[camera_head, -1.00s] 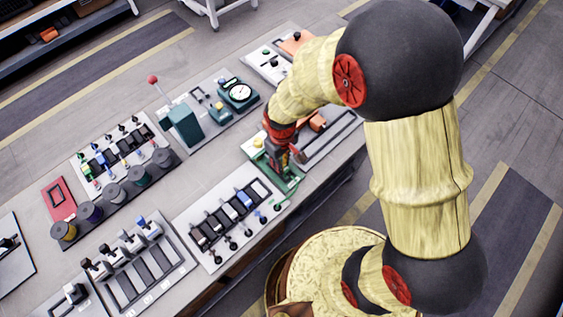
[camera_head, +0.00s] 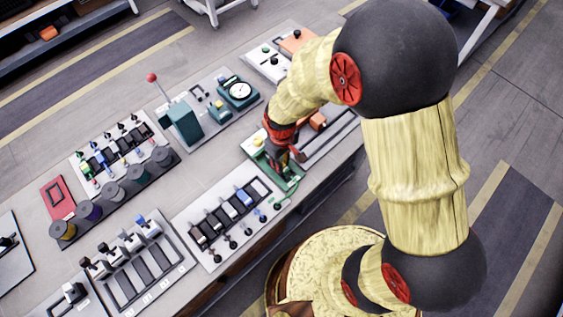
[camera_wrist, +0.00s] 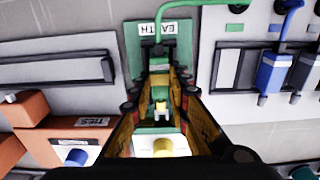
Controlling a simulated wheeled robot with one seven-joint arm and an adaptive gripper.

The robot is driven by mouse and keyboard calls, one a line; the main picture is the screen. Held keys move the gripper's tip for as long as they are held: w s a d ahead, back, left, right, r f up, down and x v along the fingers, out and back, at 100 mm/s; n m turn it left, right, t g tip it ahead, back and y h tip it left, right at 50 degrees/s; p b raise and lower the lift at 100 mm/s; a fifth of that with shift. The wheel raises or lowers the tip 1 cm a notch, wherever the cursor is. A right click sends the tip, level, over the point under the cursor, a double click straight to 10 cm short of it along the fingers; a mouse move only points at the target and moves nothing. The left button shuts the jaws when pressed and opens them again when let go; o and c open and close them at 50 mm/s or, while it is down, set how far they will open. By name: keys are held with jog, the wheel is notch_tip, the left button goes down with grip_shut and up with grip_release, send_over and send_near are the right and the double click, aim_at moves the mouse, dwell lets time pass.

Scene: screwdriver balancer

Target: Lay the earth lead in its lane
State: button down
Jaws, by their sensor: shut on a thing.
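The green earth plate (camera_head: 287,180) lies at the bench's front edge, and its EARTH label (camera_wrist: 158,29) shows upside down in the wrist view. The green earth lead (camera_wrist: 158,46) runs across the plate in from the top of the wrist view to between my fingers. My gripper (camera_wrist: 161,88) is shut on the lead's green and yellow end, low over the plate. In the head view my gripper (camera_head: 284,160) covers part of the plate. Its fingers hide most of the lane, so I cannot tell whether the lead lies in it.
A panel with black, white and blue blocks (camera_head: 232,212) sits just left of the plate. A tray with orange parts (camera_head: 318,121) is close on the right. Behind stands a teal press (camera_head: 184,126) with a red-knobbed lever. The floor lies past the front edge.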

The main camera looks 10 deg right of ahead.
jog(key=c, duration=1.7)
grip_release()
jog(key=shift+o, duration=0.4)
notch_tip(320, 180, up, 12)
